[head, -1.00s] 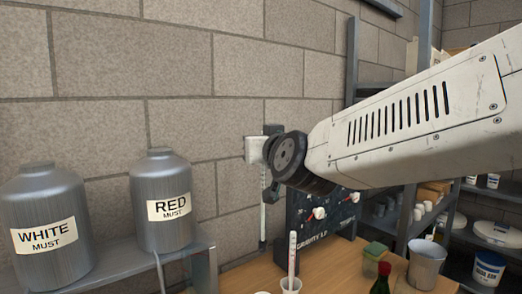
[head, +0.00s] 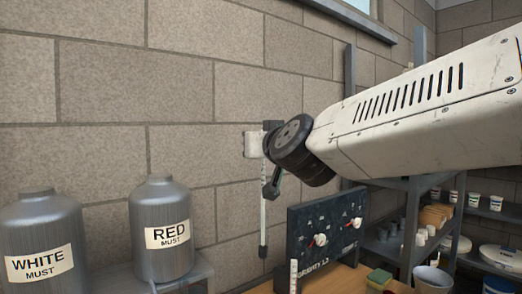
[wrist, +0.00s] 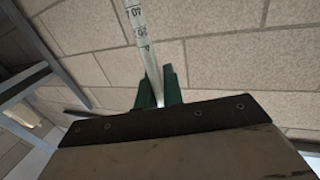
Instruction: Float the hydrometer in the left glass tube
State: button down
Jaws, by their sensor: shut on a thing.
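In the wrist view my gripper (wrist: 160,90) has its two green fingers shut on the hydrometer (wrist: 142,38), a pale rod with a printed number scale. The rod runs from between the fingers to the top picture edge. In the head view my arm reaches in from the right, and a pale rod that looks like the hydrometer (head: 263,215) hangs nearly upright below the wrist, in front of the block wall. Its lower end is dark. The fingers themselves are not clear there. I cannot make out the left glass tube in either view.
A dark panel (head: 318,222) with "GRAVITY" lettering and red-white knobs stands on the wooden table. A white marked stick (head: 293,275) rises before it. A green-yellow sponge (head: 379,278) and grey bucket (head: 432,280) are to the right. RED (head: 163,215) and WHITE (head: 40,240) must cans stand left.

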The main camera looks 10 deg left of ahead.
notch_tip(320, 180, up, 7)
dwell(0.9)
jog(key=shift+f, duration=0.1)
dwell(0.8)
